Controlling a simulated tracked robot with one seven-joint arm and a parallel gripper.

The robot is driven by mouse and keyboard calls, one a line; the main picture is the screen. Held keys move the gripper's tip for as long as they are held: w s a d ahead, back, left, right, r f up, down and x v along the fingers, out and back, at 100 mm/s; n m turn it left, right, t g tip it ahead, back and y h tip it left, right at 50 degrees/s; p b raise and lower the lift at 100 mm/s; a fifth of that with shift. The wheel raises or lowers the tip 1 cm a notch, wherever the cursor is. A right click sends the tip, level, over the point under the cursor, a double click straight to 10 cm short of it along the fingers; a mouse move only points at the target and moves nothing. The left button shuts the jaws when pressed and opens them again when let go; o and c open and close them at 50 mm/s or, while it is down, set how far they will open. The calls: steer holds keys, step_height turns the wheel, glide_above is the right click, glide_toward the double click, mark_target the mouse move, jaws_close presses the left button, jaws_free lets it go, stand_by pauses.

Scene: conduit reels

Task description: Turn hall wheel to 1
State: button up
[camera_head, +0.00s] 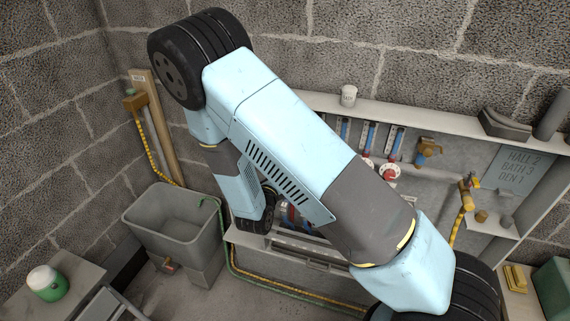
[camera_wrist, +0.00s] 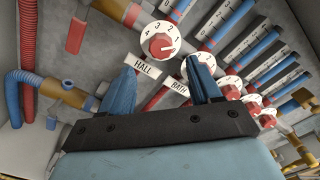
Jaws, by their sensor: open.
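The hall wheel (camera_wrist: 158,42) is a white numbered dial with a red knob, above the HALL label (camera_wrist: 143,68) in the wrist view. The numbers 1 to 4 run along its upper rim; I cannot tell for sure which one its pointer marks. My gripper (camera_wrist: 163,65) is open, its two blue fingers spread below the wheel. The left finger is beside the HALL label and the right one is in front of the bath wheel. Nothing shows between the fingers except panel and labels. In the head view my arm hides the gripper and I cannot pick out the hall wheel.
More red-and-white wheels (camera_wrist: 232,87) run to the right, with blue and red pipes above. A brass fitting (camera_wrist: 62,92) and blue hose are at left. A placard (camera_head: 517,167) reads HALL 2, BATH 3, DEN 1. A white cup (camera_head: 348,95) stands on the shelf; a grey sink (camera_head: 142,217) is left.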

steer(key=v, duration=0.8)
steer(key=shift+s, duration=0.1)
steer(key=s+d+r+m+g+h, duration=0.2)
steer(key=d+r+m+g+h, duration=0.1)
steer(key=d+r+m+g, duration=0.55)
steer(key=s+d+r+m+g+h, duration=0.25)
steer(key=d+r+m+g, duration=0.25)
steer(key=d+r+m, duration=0.65)
steer(key=s+d+r+m+t+y, duration=0.1)
steer(key=s+d+r+m+y, duration=0.2)
steer(key=s+r+m+y, duration=0.3)
steer(key=s+d+r+m+t+y, duration=0.1)
steer(key=s+d+r+m+y, duration=0.2)
steer(key=m, duration=1.2)
steer(key=s+r+y, duration=0.2)
steer(key=s+r, duration=0.3)
steer(key=s, duration=0.1)
steer(key=shift+s+y, duration=0.35)
